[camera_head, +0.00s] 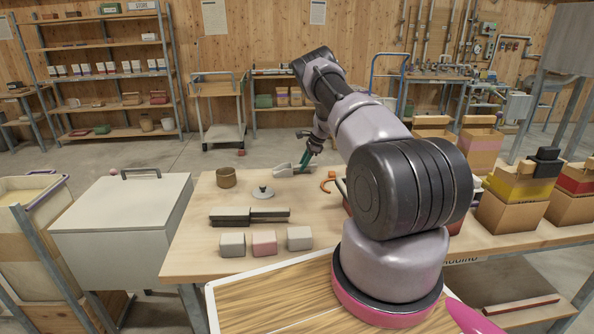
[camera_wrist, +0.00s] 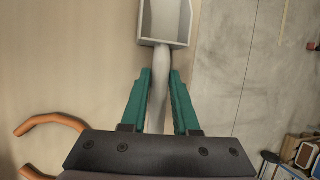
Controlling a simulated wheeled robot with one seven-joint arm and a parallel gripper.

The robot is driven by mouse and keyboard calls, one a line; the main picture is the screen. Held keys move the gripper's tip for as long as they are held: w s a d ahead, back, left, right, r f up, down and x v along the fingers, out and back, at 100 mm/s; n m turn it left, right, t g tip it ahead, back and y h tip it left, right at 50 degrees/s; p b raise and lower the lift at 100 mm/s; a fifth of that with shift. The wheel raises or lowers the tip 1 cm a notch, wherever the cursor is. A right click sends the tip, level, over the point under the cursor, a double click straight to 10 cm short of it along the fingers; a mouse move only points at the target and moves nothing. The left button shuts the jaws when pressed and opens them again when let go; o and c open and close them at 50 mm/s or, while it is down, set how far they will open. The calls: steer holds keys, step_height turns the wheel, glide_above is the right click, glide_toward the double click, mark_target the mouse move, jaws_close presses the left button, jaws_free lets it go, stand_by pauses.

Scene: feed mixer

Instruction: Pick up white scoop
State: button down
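The white scoop (camera_head: 286,169) lies near the far edge of the wooden table in the head view, its bowl to the left. In the wrist view the scoop's bowl (camera_wrist: 165,22) is at the top and its pale handle runs down between my green fingers. My gripper (camera_wrist: 161,80) is down at the handle, with one finger on each side. Any gap between the fingers and the handle is very small, so I cannot tell whether they press on it. In the head view my gripper (camera_head: 303,160) shows small, partly covered by my arm.
An orange hook-shaped object (camera_head: 327,181) lies close to my gripper. A brown pot (camera_head: 226,177), a grey lid (camera_head: 262,191), dark bars (camera_head: 250,215) and three small blocks (camera_head: 264,243) stand on the table. Cardboard boxes (camera_head: 508,211) are at right. The table's far edge is near the scoop.

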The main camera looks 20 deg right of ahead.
step_height(320, 180, up, 10)
stand_by(0.7)
stand_by(0.6)
